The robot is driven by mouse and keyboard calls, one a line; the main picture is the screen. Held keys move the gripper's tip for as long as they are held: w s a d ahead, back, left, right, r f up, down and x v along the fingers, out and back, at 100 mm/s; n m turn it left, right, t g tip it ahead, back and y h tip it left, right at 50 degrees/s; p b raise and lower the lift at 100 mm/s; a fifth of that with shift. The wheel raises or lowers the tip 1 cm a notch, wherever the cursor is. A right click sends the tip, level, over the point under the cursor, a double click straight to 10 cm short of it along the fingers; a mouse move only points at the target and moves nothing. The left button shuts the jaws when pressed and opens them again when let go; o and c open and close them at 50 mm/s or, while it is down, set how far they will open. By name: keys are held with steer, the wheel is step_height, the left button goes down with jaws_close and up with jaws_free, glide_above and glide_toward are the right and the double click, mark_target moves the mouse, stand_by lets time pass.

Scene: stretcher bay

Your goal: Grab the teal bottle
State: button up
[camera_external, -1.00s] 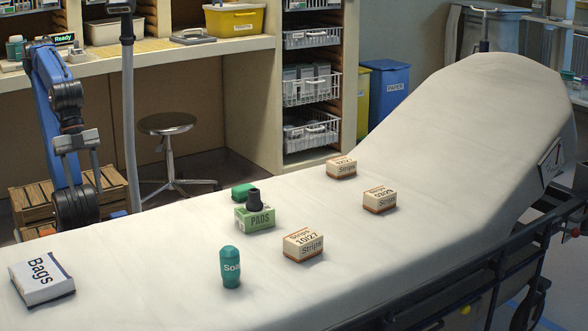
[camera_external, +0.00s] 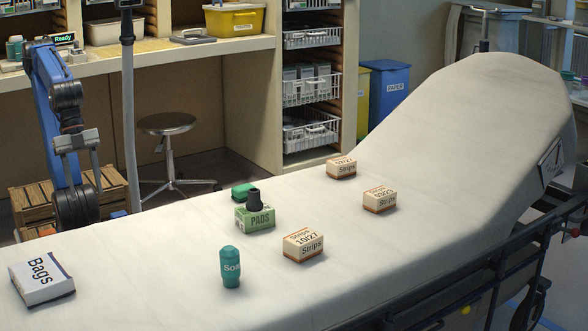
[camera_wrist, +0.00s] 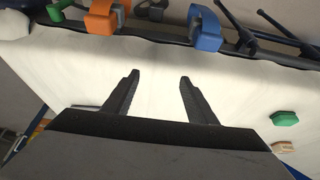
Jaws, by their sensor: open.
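The teal bottle (camera_external: 230,270), with a pale label starting "Soa", stands upright on the near part of the white stretcher (camera_external: 330,225) in the external view. My gripper (camera_wrist: 158,76) shows in the wrist view with its two dark fingers apart and nothing between them, over a pale surface. In the external view my arm is at the far left, beyond the stretcher's far edge, well away from the bottle; its fingers cannot be made out there. I cannot pick out the bottle in the wrist view.
Near the bottle are a green PADS box (camera_external: 254,220) with a black object (camera_external: 254,200) on top, a green item (camera_external: 242,191) and a Strips box (camera_external: 303,245). Two more Strips boxes (camera_external: 341,167) (camera_external: 379,200) lie farther off. A Bags packet (camera_external: 42,280) lies left.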

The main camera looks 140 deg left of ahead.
steer(key=shift+o, duration=0.2)
stand_by(0.3)
steer(key=w+a+r+n+g, duration=0.1)
steer(key=w+a+r+n, duration=0.15)
steer(key=w+r, duration=0.45)
steer(key=w+a+r+n+g, duration=0.1)
steer(key=w+r+n, duration=0.2)
steer(key=w, duration=0.7)
steer(key=w+a+r+n, duration=0.2)
steer(key=w+r, duration=0.3)
steer(key=w, duration=0.4)
steer(key=n+g, duration=0.3)
steer(key=n, duration=0.6)
glide_above(231, 248)
step_height(231, 248, down, 3)
steer(key=shift+m, duration=0.25)
step_height(231, 248, down, 11)
steer(key=shift+f, duration=0.1)
steer(key=shift+s+d+f, duration=0.1)
steer(key=shift+f, duration=1.25)
steer(key=shift+s+d+f, duration=0.1)
steer(key=shift+f, duration=1.25)
steer(key=c, duration=1.1)
